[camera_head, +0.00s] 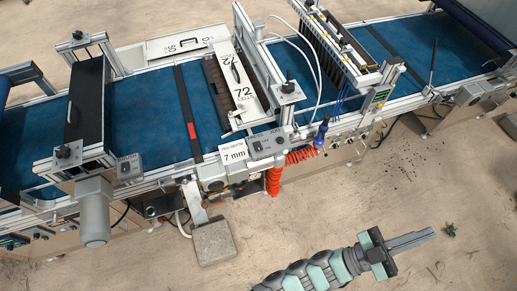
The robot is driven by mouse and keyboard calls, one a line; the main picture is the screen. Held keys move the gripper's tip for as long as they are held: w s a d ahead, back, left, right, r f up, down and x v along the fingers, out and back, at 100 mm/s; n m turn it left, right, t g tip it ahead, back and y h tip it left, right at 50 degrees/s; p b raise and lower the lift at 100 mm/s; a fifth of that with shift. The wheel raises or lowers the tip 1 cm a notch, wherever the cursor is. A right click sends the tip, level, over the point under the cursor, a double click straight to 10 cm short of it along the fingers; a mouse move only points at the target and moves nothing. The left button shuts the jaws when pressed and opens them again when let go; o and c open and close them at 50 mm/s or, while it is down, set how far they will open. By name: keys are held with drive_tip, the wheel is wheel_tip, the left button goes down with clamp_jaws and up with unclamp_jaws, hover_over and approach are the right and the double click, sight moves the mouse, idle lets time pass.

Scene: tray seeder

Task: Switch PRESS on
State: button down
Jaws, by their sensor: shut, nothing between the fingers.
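The tray seeder machine (200,155) runs across the picture with a blue belt. A grey control box (267,145) with a small dark knob or switch sits on its front rail, beside a "7 mm" sign (233,151). Another small labelled box (129,167) sits on the front rail further left. The lettering is too small to tell which one reads PRESS, and the switch positions cannot be read. My gripper (432,235) is shut and empty at the lower right, in front of the machine and apart from it, its fingers pointing right.
A coiled red hose (274,180) and a blue fitting (321,132) hang just right of the grey box. A plate marked 72 (243,91) lies above the belt. A concrete block (212,243) stands on the floor in front. The floor between my gripper and the machine is mostly clear.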

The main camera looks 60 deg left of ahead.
drive_tip(key=w+a+f+n+g+y+b, duration=0.2)
drive_tip(key=w+a+f+y+b, duration=0.15)
drive_tip(key=a+f, duration=0.2)
drive_tip(key=w+a+f+n+g+y+b, duration=0.1)
drive_tip(key=w+a+f+g+y+b, duration=0.15)
drive_tip(key=w+a+f, duration=0.35)
drive_tip(key=s+a+f+n+g+y+b, duration=0.2)
drive_tip(key=a+f+n+g+y+b, duration=0.2)
drive_tip(key=a+f+y, duration=0.45)
drive_tip(key=s+a+f+n+g+y+b, duration=0.1)
drive_tip(key=s+a+n+g+y+b, duration=0.2)
drive_tip(key=a, duration=0.5)
drive_tip(key=s+a+f+n+g+b, duration=0.25)
drive_tip(key=s+a, duration=0.25)
drive_tip(key=a, duration=0.3)
drive_tip(key=s+a+n+g+y+b, duration=0.1)
drive_tip(key=s+a+n+g+b, duration=0.1)
drive_tip(key=s+a+n+g, duration=0.2)
drive_tip(key=s+a+n+g+y+b, duration=0.2)
drive_tip(key=s+a+n+g+b, duration=0.1)
drive_tip(key=s, duration=0.7)
drive_tip(key=shift+a+n+g, duration=0.65)
drive_tip(key=shift+a+g, duration=0.05)
drive_tip(key=shift+g, duration=0.3)
drive_tip(key=shift+a, duration=0.1)
